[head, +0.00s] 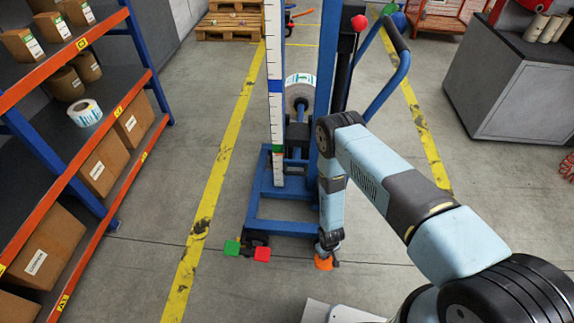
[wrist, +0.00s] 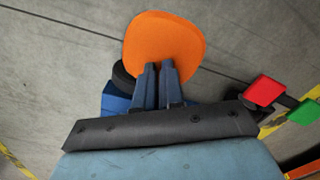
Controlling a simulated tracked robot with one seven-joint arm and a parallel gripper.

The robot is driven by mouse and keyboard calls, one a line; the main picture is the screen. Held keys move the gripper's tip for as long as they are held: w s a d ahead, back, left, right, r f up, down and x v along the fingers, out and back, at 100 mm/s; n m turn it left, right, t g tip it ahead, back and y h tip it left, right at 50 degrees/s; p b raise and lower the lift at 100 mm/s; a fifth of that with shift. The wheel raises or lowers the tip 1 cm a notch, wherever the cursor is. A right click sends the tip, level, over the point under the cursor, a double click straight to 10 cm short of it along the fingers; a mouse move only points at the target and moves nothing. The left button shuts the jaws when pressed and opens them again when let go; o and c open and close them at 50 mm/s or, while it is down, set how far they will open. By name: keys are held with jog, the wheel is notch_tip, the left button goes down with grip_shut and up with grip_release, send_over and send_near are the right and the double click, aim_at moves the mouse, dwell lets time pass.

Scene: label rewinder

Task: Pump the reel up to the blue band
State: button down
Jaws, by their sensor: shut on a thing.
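The blue lifter (head: 255,205) stands ahead with the white label reel (head: 300,90) on its carriage. A white scale strip (head: 274,45) on its mast carries a blue band (head: 274,86). A green mark (head: 278,149) sits low on the strip, well below the band. The orange pedal (head: 324,263) is at the lifter's front right foot. My gripper (head: 327,250) points down at it. In the wrist view my gripper (wrist: 158,66) has its fingers close together, shut on the orange pedal (wrist: 165,38); the exact grip is partly hidden.
A green pedal (head: 232,247) and a red pedal (head: 262,254) sit left of the orange one. A shelf rack (head: 140,80) stands left and a grey cabinet (head: 510,95) right. The lifter's handle (head: 396,75) leans right. Floor between is clear.

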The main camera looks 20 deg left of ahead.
jog(key=f, duration=0.4)
jog(key=shift+w+a+f, duration=0.15)
jog(key=shift+w+f, duration=0.15)
jog(key=shift+f, duration=0.1)
jog(key=shift+w+a+r, duration=0.1)
jog(key=shift+r, duration=0.45)
notch_tip(320, 180, up, 15)
jog(key=shift+s+d, duration=0.2)
jog(key=shift+s, duration=0.05)
jog(key=f, duration=1.6)
jog(key=shift+w+a, duration=0.1)
jog(key=shift+w, duration=0.1)
notch_tip(320, 180, up, 16)
jog(key=shift+s, duration=0.2)
